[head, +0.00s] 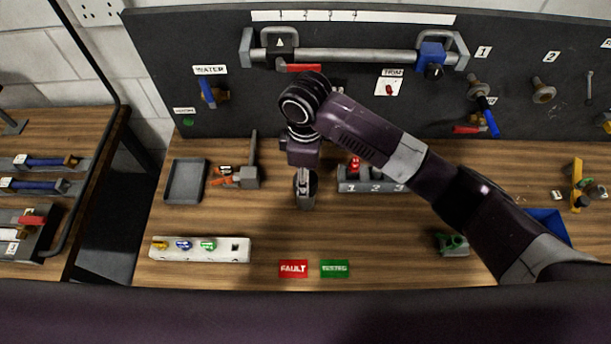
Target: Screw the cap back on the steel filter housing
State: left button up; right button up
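My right arm comes in from the right, and its gripper (306,190) points down over the middle of the wooden bench. Its fingers are small and dark, and I cannot tell whether they are open or shut, or whether a grey part sits between them. I cannot pick out the steel filter housing or its cap with certainty; either may be hidden behind my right arm and gripper. My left gripper is not in view.
A grey block (350,186) with numbered spots holds a red piece right of the gripper. A hammer (250,178), grey tray (187,181) and white strip (215,255) with coloured pieces lie left. Pipework (355,55) crosses the back panel. A green fixture (452,244) stands right.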

jog(key=shift+m, duration=0.5)
jog(key=m, duration=0.4)
jog(key=shift+m, duration=0.3)
jog(key=o, duration=1.5)
jog(key=shift+c, duration=0.6)
